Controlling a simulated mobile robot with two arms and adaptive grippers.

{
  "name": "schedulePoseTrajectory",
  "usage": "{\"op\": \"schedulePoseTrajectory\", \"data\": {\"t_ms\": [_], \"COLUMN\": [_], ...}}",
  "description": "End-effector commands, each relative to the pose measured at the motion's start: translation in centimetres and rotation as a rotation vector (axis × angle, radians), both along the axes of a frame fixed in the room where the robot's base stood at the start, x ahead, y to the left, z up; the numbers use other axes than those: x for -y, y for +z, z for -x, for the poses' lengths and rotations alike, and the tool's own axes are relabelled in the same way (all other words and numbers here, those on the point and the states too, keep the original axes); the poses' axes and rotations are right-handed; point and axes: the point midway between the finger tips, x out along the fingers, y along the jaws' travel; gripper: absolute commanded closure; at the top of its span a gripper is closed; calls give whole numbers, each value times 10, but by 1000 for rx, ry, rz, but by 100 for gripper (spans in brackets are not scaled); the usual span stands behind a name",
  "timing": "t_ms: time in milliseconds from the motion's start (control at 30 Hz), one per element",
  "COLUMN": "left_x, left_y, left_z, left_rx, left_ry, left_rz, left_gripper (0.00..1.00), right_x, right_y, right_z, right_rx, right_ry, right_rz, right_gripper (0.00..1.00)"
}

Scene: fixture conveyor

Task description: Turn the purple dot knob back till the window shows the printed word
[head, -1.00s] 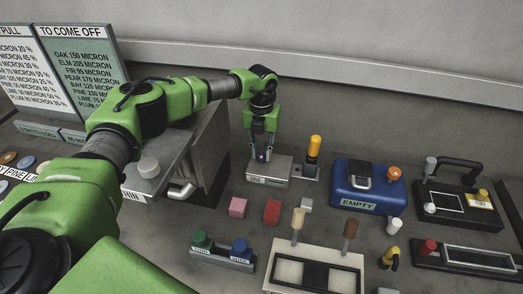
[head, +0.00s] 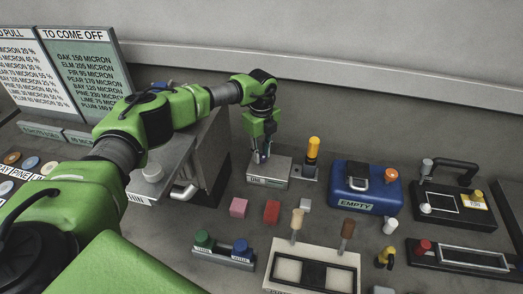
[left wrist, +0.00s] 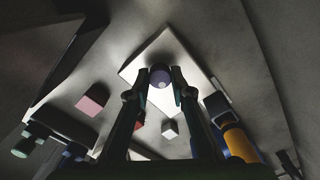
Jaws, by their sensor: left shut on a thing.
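The purple knob (left wrist: 160,76) stands on top of a small pale grey box (head: 282,172) on the bench; a light dot shows on it in the left wrist view. My left gripper (head: 260,157) points down from above, shut on the knob, with a finger on each side in the left wrist view (left wrist: 161,92). In the head view the fingers mostly hide the knob. The window (head: 258,181) on the box's front shows dark lettering, too small to read surely. My right gripper is in neither view.
A blue case (head: 345,205) marked EMPTY is farther right. Pink (head: 238,207) and red (head: 271,212) blocks lie in front. A grey cabinet (head: 205,150) stands to the left.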

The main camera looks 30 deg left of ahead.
Motion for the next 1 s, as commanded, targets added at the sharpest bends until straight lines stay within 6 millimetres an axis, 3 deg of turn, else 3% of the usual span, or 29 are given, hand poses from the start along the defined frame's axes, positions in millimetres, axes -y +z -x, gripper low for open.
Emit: {"op": "schedulePoseTrajectory", "data": {"t_ms": [500,1000], "left_x": [-1,-2], "left_y": [4,2], "left_z": [-2,-2], "left_rx": [6,7], "left_ry": [400,515], "left_rz": [-1,-2], "left_gripper": [100,100], "right_x": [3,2], "right_y": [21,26], "right_z": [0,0], "right_rx": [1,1], "right_ry": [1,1], "right_rz": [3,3], "right_gripper": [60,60]}}
